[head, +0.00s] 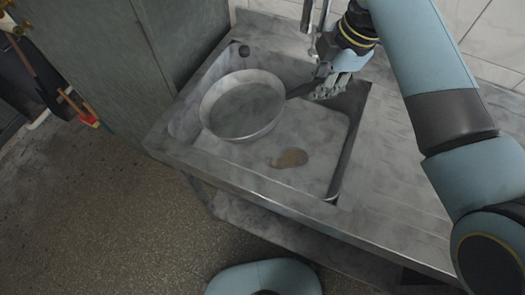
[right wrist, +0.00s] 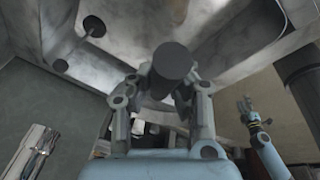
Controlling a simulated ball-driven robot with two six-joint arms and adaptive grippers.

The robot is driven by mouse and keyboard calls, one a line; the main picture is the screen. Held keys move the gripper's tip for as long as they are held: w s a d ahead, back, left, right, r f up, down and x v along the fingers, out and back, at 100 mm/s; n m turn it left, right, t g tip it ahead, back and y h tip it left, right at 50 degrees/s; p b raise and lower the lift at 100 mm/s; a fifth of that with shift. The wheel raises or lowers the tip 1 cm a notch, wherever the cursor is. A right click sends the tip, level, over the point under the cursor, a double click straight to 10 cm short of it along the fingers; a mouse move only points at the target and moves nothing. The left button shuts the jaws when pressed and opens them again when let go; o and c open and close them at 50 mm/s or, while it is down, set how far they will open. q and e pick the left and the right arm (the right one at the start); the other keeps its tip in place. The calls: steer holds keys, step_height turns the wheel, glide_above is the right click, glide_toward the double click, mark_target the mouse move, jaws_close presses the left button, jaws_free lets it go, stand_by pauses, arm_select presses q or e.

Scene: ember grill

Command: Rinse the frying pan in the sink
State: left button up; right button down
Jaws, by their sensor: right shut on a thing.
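The grey round frying pan (head: 243,128) is over the left part of the metal sink (head: 325,150), open side up. Its dark handle (head: 300,90) points right to my right gripper (head: 326,88). That gripper is shut on the handle; in the right wrist view the fingers (right wrist: 172,88) close around the dark handle end (right wrist: 173,60). I cannot tell whether the pan touches the sink floor. A brown patch (head: 289,158) lies on the sink floor right of the pan. My left gripper (right wrist: 246,106) shows small at the right of the right wrist view; its opening is unclear.
A metal tap (head: 308,18) stands behind the sink, close to my right wrist. The ribbed drainboard (head: 400,180) right of the sink is bare where visible. A grey cabinet (head: 110,60) stands left of the sink. Utensils (head: 75,105) hang at the far left.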

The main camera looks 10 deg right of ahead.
steer(key=shift+w+a+v, duration=0.1)
steer(key=shift+a+v, duration=0.05)
steer(key=shift+v, duration=0.5)
steer(key=shift+w+a+v, duration=0.1)
steer(key=shift+v, duration=0.6)
steer(key=shift+w+a+v, duration=0.1)
steer(key=shift+a+v, duration=0.05)
steer(key=shift+v, duration=0.5)
steer(key=shift+r, duration=0.1)
